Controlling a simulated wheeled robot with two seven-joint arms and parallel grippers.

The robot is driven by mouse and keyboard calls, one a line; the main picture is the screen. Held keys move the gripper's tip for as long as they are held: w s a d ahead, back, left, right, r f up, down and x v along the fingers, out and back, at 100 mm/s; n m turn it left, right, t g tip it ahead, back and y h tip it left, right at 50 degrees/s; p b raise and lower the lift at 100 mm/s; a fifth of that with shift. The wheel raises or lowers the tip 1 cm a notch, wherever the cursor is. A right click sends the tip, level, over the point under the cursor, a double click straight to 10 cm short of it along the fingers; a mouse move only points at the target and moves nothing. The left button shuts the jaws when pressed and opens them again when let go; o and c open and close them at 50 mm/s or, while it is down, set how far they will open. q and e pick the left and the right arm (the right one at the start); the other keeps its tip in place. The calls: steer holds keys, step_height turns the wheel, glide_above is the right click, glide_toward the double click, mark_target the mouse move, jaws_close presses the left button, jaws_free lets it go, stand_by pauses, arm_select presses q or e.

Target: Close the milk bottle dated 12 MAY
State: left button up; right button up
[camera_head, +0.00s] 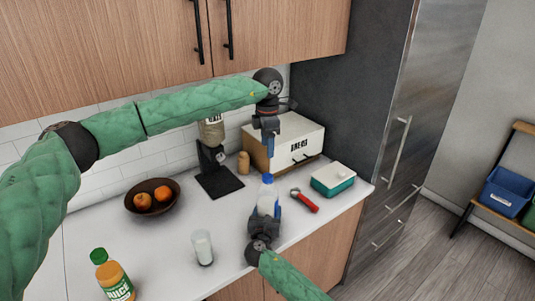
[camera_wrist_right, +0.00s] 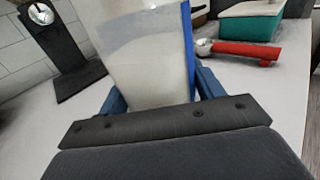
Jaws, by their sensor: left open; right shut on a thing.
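A milk bottle (camera_head: 268,203) with white contents and blue at its top (camera_head: 267,178) stands near the counter's front edge. My right gripper (camera_head: 265,217) is shut around its lower body. The right wrist view shows the bottle's body (camera_wrist_right: 148,62) between the blue fingers, with a blue strip along its right side. No date can be read, and the bottle's top is out of that view. My left gripper (camera_head: 270,152) is open and empty, pointing down above the bottle, with a small gap between. I cannot tell whether the blue top is a seated cap.
A red-handled tool (camera_head: 305,202) and a teal container (camera_head: 332,180) lie right of the bottle. A glass of milk (camera_head: 203,248), a juice bottle (camera_head: 113,277) and a fruit bowl (camera_head: 152,207) stand left. A coffee grinder (camera_head: 217,180) and bread box (camera_head: 295,140) stand behind.

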arm_select(q)
steer(key=shift+r, duration=0.3)
arm_select(e)
steer(key=o, duration=2)
steer(key=shift+c, duration=0.2)
arm_select(q)
steer(key=shift+f, duration=0.1)
arm_select(e)
steer(key=shift+s+f, duration=0.1)
steer(key=shift+s, duration=0.25)
steer(key=s+b, duration=0.1)
steer(key=s, duration=0.1)
steer(key=s+b, duration=0.1)
steer(key=s, duration=0.1)
steer(key=s+a+b, duration=0.1)
steer(key=shift+s, duration=0.4)
arm_select(q)
steer(key=shift+f, duration=1.6)
arm_select(e)
steer(key=shift+s+a, duration=0.1)
steer(key=shift+s, duration=0.45)
